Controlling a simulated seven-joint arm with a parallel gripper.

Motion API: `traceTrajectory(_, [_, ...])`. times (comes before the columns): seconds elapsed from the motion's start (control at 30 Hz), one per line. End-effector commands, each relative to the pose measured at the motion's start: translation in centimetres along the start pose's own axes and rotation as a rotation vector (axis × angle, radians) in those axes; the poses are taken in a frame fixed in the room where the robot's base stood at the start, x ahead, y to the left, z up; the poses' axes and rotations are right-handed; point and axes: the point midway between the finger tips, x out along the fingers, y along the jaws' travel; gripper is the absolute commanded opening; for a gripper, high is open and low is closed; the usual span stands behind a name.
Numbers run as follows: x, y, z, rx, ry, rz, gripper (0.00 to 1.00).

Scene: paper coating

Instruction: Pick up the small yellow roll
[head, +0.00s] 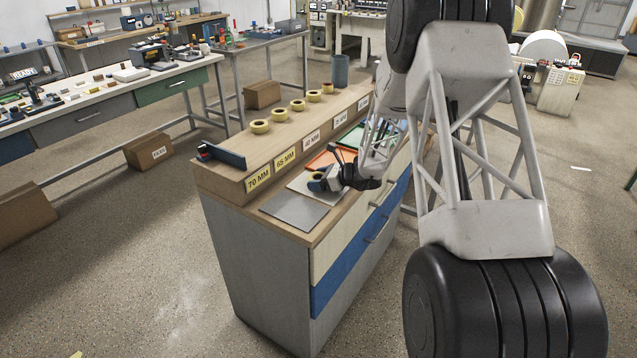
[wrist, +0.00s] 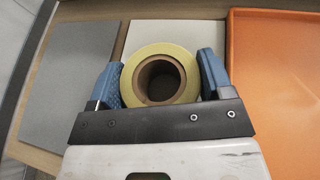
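A small yellow roll (wrist: 160,74) with a brown cardboard core sits between the two blue fingers of my gripper (wrist: 161,80) in the wrist view. The fingers lie against its left and right sides, and its open core faces the camera. In the head view my gripper (head: 326,180) is low over the front ledge of the wooden cabinet, by the pale sheet. The roll is small and partly hidden by the fingers there. I cannot tell whether it touches the sheet below.
Several yellow rolls (head: 280,114) stand in a row on the raised shelf (head: 236,145), above millimetre labels. A grey plate (head: 295,211) and an orange tray (head: 322,159) flank the pale sheet (wrist: 160,33). A dark blue tool (head: 222,155) lies at the shelf's left end.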

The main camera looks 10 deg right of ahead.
Motion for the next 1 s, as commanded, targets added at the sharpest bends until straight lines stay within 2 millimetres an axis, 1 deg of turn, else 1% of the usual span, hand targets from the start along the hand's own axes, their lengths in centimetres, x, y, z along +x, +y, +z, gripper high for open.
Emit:
traceTrajectory(0.03, [0.0, 0.0, 0.0, 0.000, 0.000, 0.000, 0.54])
traceTrajectory(0.07, [0.0, 0.0, 0.0, 0.000, 0.000, 0.000, 0.49])
traceTrajectory(0.1, [0.0, 0.0, 0.0, 0.000, 0.000, 0.000, 0.49])
traceTrajectory(0.47, [-0.1, 0.0, 0.3, -0.001, 0.000, 0.000, 0.49])
traceTrajectory(0.67, [-0.6, 0.0, 1.5, -0.002, 0.000, 0.000, 0.49])
traceTrajectory(0.83, [-1.4, 0.0, 3.5, -0.003, -0.001, -0.001, 0.49])
traceTrajectory(1.0, [-2.6, 2.0, 3.1, -0.001, 0.000, -0.001, 0.49])
